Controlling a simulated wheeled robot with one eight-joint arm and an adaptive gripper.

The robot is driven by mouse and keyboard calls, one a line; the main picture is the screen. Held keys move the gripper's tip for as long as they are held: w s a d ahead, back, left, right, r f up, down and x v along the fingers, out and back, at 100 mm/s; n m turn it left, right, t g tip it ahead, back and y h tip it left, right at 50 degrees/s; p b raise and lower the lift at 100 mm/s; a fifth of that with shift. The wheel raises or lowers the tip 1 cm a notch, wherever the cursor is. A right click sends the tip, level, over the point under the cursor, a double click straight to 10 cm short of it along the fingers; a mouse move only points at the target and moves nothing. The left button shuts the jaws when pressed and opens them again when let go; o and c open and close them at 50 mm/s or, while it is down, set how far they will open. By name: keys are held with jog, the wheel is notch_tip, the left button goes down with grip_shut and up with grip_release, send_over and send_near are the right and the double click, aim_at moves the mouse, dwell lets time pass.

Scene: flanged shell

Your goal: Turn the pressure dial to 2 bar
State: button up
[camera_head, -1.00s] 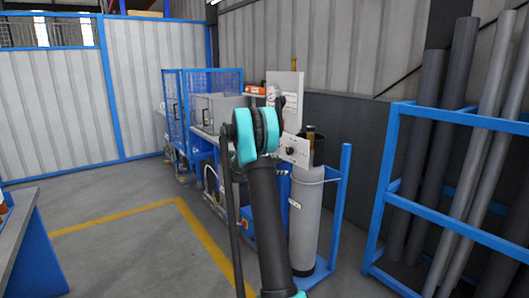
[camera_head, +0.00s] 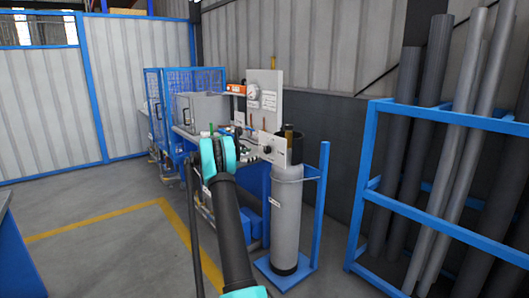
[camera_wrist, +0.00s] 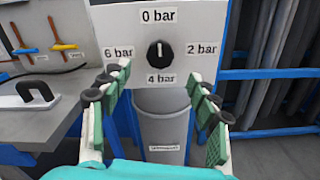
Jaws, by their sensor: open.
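The black pressure dial (camera_wrist: 160,54) sits on a white panel (camera_wrist: 108,22) with the labels 0 bar above, 2 bar right, 4 bar below and 6 bar left. Its light mark appears to point up, toward 0 bar. In the head view the panel (camera_head: 279,157) stands in front of the grey cylinder, with the dial (camera_head: 266,149) small on it. My gripper (camera_wrist: 158,82) is open and empty. Its green-padded fingers spread to either side below the dial, apart from it. In the head view my arm largely hides the gripper.
A grey cylinder (camera_head: 287,220) stands in a blue frame (camera_head: 321,205) beneath the panel. A blue rack (camera_head: 440,210) of pipes is at right. Floor at left is clear.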

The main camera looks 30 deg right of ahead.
aim_at(266, 150)
jog(key=d, duration=0.9)
jog(key=shift+w+d, duration=0.25)
jog(key=shift+w, duration=0.1)
jog(key=c, duration=1.2)
